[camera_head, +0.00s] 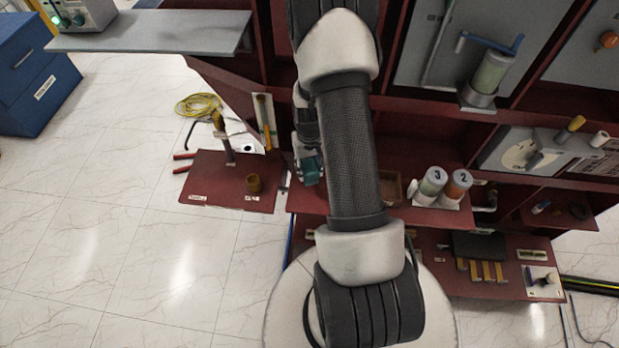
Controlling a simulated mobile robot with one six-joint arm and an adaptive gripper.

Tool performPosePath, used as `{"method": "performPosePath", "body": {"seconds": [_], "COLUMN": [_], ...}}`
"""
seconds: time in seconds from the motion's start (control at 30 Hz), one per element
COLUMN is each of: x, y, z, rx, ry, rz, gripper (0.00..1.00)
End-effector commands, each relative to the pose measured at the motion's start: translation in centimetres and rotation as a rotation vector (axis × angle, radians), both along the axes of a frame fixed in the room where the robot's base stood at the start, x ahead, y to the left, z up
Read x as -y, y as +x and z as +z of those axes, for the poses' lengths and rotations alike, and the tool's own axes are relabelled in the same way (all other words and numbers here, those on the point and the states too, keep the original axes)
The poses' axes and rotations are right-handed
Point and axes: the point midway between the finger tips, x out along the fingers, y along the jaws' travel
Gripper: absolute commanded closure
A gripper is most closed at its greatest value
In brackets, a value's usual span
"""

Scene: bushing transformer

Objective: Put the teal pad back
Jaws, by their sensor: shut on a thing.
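My arm reaches from the bottom centre up over the dark red shelving, and its links hide much of the middle. My gripper (307,157) shows small, just left of the forearm, pointing down over the red shelf. It is shut on the teal pad (312,174), a small teal block at its tips. The pad is near the shelf surface, but I cannot tell whether it touches it. Part of the gripper and the shelf behind it are hidden by my arm.
Cans marked 3 (433,181) and 2 (457,184) stand right of the arm, beside a small brown tray (390,188). Yellow cable (199,106) lies behind. The left floor is clear.

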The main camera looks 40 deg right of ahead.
Motion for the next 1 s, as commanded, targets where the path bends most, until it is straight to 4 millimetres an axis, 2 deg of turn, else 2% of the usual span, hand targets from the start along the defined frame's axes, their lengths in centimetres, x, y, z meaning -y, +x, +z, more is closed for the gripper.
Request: {"method": "performPosePath", "body": {"seconds": [0.17,0.4,0.47,0.7,0.73,1.0], "x": [0.0,0.0,0.0,0.0,0.0,0.0], "y": [0.0,0.0,0.0,0.0,0.0,0.0], "z": [-1.3,-4.7,-4.7,-4.7,-4.7,-4.6], "rx": [-0.002,-0.001,0.001,0.001,0.000,0.000], "ry": [0.001,0.000,0.000,0.000,0.000,0.000], "rz": [0.000,0.000,0.000,0.000,0.000,0.000], "gripper": [0.82,0.82,0.85,0.85,0.61,0.43]}}
